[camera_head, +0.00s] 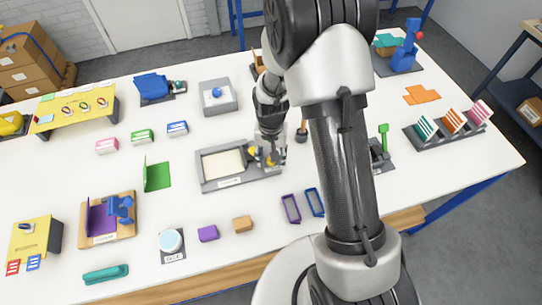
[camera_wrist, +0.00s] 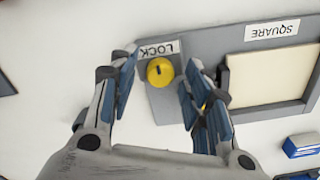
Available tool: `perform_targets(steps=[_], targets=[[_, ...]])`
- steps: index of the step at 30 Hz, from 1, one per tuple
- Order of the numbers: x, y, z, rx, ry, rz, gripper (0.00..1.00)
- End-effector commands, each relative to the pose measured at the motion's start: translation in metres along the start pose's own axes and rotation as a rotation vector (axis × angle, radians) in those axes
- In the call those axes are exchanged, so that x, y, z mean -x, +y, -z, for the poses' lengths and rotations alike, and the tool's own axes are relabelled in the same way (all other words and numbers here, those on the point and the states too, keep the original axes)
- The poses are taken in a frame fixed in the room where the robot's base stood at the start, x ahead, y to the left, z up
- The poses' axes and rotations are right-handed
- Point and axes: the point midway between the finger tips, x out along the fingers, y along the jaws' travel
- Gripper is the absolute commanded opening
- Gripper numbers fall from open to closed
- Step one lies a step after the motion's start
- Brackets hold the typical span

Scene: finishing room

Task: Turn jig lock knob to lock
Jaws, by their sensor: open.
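The yellow lock knob (camera_wrist: 160,71) sits on a grey plate beside the jig, below a white LOCK label (camera_wrist: 159,49) in the wrist view. A dark mark shows on the knob's upper part. My gripper (camera_wrist: 162,72) is open, with one finger on each side of the knob; no contact is visible. In the head view the jig (camera_head: 201,173) is a grey frame around a cream panel (camera_head: 222,162). My gripper (camera_head: 268,158) is over its right end there and partly hides the knob.
A SQUARE label (camera_wrist: 272,33) is on the jig's frame. A green angled piece (camera_head: 157,177) stands left of the jig. Purple (camera_head: 291,208) and blue (camera_head: 315,202) frames lie in front of it. A grey box with a blue button (camera_head: 217,94) is behind it.

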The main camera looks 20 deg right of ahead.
Motion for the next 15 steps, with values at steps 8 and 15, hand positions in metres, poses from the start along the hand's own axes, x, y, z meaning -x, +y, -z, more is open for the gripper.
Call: perform_targets(steps=[8, 15], targets=[[0.038, -0.001, 0.002, 0.0, 0.006, 0.003, 0.45], [0.089, -0.001, 0.001, 0.0, 0.006, 0.002, 0.45]])
